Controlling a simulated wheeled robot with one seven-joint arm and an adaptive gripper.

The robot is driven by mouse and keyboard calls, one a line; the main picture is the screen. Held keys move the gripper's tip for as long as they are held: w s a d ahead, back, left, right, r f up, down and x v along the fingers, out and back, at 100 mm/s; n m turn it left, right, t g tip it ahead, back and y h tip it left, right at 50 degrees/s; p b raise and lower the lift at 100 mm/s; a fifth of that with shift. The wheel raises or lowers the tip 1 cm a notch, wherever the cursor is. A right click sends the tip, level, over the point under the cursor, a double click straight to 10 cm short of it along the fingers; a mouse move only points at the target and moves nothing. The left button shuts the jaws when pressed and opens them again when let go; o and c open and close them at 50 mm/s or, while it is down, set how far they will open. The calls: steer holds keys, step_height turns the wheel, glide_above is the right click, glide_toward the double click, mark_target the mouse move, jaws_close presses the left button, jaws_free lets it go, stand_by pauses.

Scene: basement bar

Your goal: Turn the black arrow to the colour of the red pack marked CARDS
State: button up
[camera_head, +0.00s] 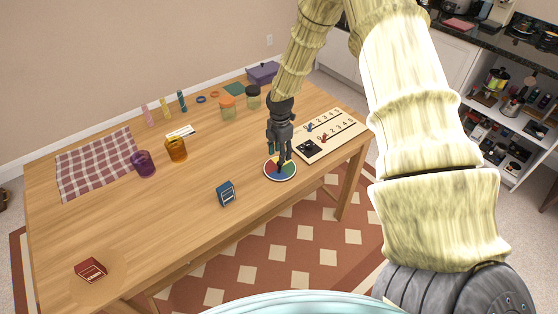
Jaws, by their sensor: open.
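A red pack (91,269) lies on the wooden table at the near left, with light lettering on its side. A round disc with coloured sectors (270,175) lies near the table's right front edge; red, blue, green and yellow areas show. My gripper (281,164) points down right over the disc, its fingers open. The black arrow cannot be made out clearly; my gripper covers the disc's middle. I cannot tell whether the fingers touch the arrow.
A blue pack (226,194) stands left of the disc. A game board (335,133) with numbers lies to its right. Purple (143,164) and orange (176,150) glasses, jars (228,108) and a checked cloth (96,163) are farther back. The table's front middle is clear.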

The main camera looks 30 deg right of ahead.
steer(key=shift+s+a+f, duration=0.1)
steer(key=shift+s+f, duration=0.05)
steer(key=shift+f, duration=0.7)
steer(key=shift+f+p, duration=0.7)
steer(key=shift+f, duration=1.1)
jaws_close()
